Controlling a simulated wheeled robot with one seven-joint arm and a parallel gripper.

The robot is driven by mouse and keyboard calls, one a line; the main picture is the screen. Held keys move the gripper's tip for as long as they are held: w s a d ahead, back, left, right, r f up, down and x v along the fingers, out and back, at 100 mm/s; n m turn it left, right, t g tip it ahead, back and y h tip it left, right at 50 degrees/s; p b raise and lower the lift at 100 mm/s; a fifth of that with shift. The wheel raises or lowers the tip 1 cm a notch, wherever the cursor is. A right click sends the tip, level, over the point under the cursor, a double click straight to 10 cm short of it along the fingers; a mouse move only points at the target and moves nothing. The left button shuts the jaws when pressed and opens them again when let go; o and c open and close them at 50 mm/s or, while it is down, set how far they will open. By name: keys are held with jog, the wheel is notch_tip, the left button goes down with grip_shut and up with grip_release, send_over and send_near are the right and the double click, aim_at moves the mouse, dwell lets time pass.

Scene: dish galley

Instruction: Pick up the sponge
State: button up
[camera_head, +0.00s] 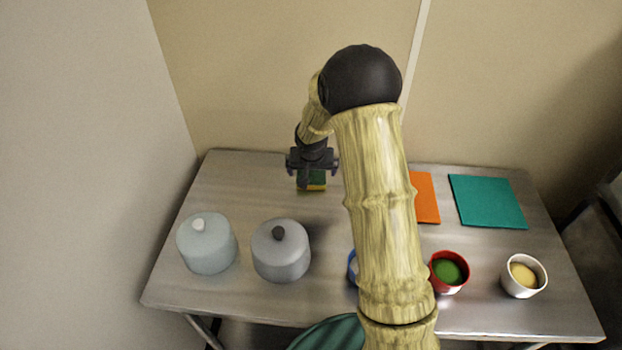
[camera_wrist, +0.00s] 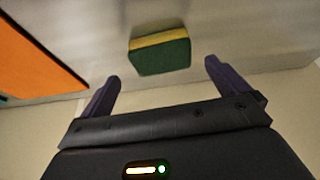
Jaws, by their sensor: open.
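The sponge (camera_wrist: 160,55) is a small block with a green layer and a yellow layer. In the wrist view it lies on the metal table just ahead of my fingertips, roughly centred between them. In the head view the sponge (camera_head: 316,183) shows near the back of the table, partly hidden behind my gripper (camera_head: 312,172). My gripper (camera_wrist: 163,82) is open and empty, with its two purple fingers spread apart. The fingers do not appear to touch the sponge.
A light blue lidded pot (camera_head: 207,246) and a grey lidded pot (camera_head: 281,254) stand front left. An orange mat (camera_head: 426,200) and a teal mat (camera_head: 487,203) lie back right. A red bowl (camera_head: 449,287) and a white bowl (camera_head: 523,291) stand front right. A wall rises behind the table.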

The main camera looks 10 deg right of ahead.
aim_at(311, 178)
jog(key=shift+w+f, duration=0.1)
jog(key=shift+f, duration=0.25)
jog(key=shift+p+x, duration=0.75)
jog(key=shift+x, duration=1.85)
jog(key=c, duration=0.9)
